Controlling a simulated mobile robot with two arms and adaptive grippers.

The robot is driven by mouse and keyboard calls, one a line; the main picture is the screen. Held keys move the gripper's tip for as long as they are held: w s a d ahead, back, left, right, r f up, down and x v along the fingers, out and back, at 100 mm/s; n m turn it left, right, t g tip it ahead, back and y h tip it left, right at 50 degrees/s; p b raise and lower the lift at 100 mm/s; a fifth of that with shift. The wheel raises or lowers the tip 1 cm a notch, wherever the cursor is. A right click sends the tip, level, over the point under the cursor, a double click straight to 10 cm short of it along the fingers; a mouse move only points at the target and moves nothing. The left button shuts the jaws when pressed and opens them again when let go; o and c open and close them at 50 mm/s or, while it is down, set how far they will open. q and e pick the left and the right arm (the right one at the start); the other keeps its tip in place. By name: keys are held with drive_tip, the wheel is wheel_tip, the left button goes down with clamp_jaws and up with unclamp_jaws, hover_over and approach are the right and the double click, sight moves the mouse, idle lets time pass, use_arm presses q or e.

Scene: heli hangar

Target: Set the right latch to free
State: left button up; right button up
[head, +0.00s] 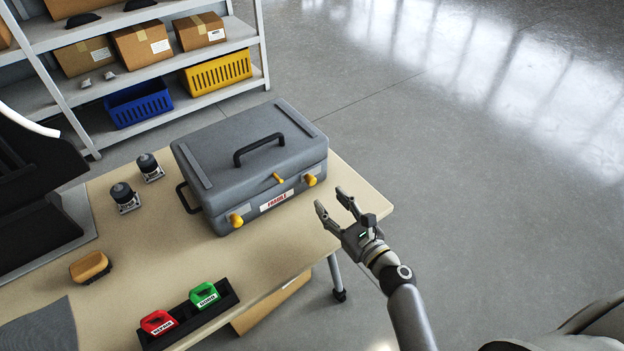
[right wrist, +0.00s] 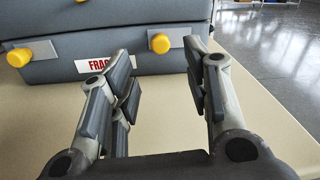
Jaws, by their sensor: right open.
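A closed grey case (head: 250,150) with a black top handle stands on the table. Its front carries a left yellow latch (head: 236,220), a right yellow latch (head: 311,180), a small yellow piece (head: 278,178) near the lid seam and a FRAGILE label (head: 276,201). My right gripper (head: 331,199) is open and empty, just off the case's front right corner and apart from it. In the right wrist view the right latch (right wrist: 161,43) shows beyond and between the open fingers (right wrist: 160,75); the left latch (right wrist: 19,57) is farther left. My left gripper is out of view.
On the table (head: 150,240) are two dark-topped devices (head: 124,197), a brush (head: 90,267) and a black holder with red (head: 158,323) and green (head: 204,295) items. Shelves (head: 60,80) stand behind. Open floor lies to the right.

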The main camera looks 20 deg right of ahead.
sight(313, 183)
drive_tip(key=x, duration=0.3)
drive_tip(key=shift+w+a, duration=0.1)
drive_tip(key=shift+w, duration=0.2)
drive_tip(key=x, duration=0.4)
drive_tip(key=shift+w, duration=0.1)
drive_tip(key=shift+w+a+f, duration=0.1)
drive_tip(key=shift+w+a, duration=0.05)
drive_tip(key=shift+w, duration=0.15)
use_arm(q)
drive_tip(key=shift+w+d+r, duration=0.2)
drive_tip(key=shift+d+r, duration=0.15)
use_arm(e)
drive_tip(key=shift+c, duration=1.2)
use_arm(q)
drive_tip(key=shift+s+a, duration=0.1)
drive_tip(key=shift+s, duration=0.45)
use_arm(e)
clamp_jaws()
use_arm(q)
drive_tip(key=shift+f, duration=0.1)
